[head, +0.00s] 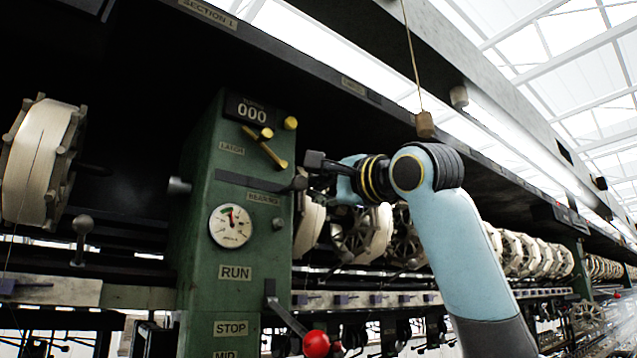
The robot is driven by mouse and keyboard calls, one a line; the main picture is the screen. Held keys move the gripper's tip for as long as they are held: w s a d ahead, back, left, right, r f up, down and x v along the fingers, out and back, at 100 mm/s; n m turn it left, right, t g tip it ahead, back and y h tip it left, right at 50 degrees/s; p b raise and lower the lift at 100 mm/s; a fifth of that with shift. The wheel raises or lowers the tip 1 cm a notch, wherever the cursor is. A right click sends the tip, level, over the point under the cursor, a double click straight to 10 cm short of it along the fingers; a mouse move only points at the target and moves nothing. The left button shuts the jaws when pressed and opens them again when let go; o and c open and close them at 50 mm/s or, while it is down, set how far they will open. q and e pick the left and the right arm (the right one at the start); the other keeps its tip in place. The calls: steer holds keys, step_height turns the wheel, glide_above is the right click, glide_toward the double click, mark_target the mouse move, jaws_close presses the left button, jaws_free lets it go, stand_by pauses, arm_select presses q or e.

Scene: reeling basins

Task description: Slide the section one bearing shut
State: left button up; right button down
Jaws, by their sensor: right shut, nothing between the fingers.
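The section one post is a green column (200,250) at left centre, below the "SECTION 1" sign (208,13). The bearing slide shows as a dark horizontal bar (245,183) across the post, just above the "BEARING" label (263,198). A brass latch lever (264,148) slants down to the right above it, beside the "LATCH" label. My right gripper (311,163) is shut and empty, at the right edge of the post by the right end of the bar. Whether it touches the bar I cannot tell. My left gripper is out of view.
A pressure dial (230,226) and RUN and STOP plates sit lower on the post. A red-knobbed lever (316,343) juts out below. White reels (40,160) stand at left and behind my right arm. A wooden block (425,124) hangs on a cord above my arm.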

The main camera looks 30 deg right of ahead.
mark_target(295, 182)
steer(key=shift+a, duration=0.15)
steer(key=shift+s+a+p, duration=0.1)
steer(key=shift+a+p, duration=0.25)
stand_by(0.4)
steer(key=shift+a+p, duration=0.6)
steer(key=shift+a, duration=0.2)
steer(key=shift+s+a, duration=0.15)
steer(key=shift+a, duration=1)
steer(key=shift+a, duration=0.45)
steer(key=shift+s+a, duration=0.15)
steer(key=shift+a, duration=1.3)
